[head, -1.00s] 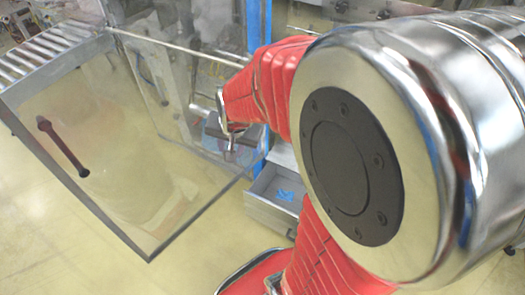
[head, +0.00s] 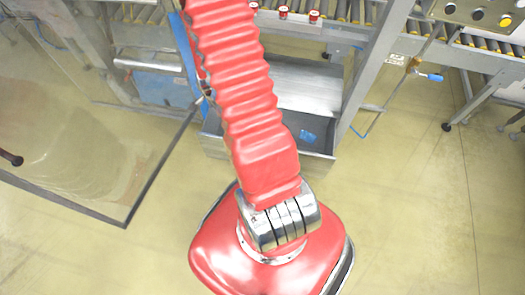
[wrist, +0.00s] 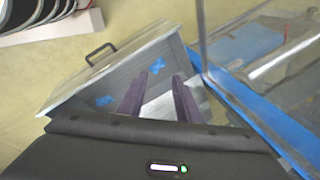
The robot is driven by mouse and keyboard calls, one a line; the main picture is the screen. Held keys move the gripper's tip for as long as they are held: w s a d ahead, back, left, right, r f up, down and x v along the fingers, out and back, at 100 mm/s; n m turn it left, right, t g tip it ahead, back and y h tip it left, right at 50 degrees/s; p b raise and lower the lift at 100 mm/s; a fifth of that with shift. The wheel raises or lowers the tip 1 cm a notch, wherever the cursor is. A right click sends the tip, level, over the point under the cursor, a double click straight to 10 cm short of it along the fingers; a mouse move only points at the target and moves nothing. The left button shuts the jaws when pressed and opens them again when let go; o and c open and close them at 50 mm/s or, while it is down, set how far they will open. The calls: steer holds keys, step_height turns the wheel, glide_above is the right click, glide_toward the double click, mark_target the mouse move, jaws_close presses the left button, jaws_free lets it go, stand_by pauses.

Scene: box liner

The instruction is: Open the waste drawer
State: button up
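The waste drawer (head: 318,168) is a grey metal drawer, pulled out below the conveyor frame in the head view. Blue scraps (head: 307,136) lie inside it. In the wrist view the drawer (wrist: 90,82) shows its black handle (wrist: 100,54) on the front at the upper left, with blue pieces (wrist: 156,66) inside. My gripper (wrist: 157,98) shows two dark fingers spread apart with nothing seen between them. They appear over the drawer's opening, away from the handle; contact cannot be told. My red arm hides the gripper and part of the drawer in the head view.
A transparent framed door (head: 90,130) stands open to the left, and its clear panel (wrist: 265,60) is close on the right in the wrist view. A grey post (head: 372,70) stands right of the drawer. Floor in front and at right is clear.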

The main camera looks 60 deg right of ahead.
steer(key=s+d+f+m, duration=0.1)
steer(key=s+f+m, duration=0.2)
steer(key=s+f, duration=0.3)
steer(key=s+d+f+m+g, duration=0.1)
steer(key=s+f+m, duration=0.3)
steer(key=f, duration=0.8)
steer(key=s+f+m+g, duration=0.1)
steer(key=s+f+m, duration=0.2)
steer(key=s+f, duration=0.5)
steer(key=shift+s+d+f+m, duration=0.25)
steer(key=shift+d+f+m, duration=0.15)
steer(key=shift+f, duration=0.55)
steer(key=shift+f, duration=0.1)
steer(key=shift+w+d+f, duration=0.15)
steer(key=shift+d+f, duration=0.25)
steer(key=shift+f, duration=1.8)
steer(key=shift+w+d+f, duration=0.2)
steer(key=shift+d+f, duration=0.2)
steer(key=shift+f, duration=1.85)
steer(key=shift+w+d+f, duration=0.15)
steer(key=shift+d+f, duration=0.25)
steer(key=shift+f, duration=1.8)
steer(key=shift+c, duration=0.7)
jaws_close()
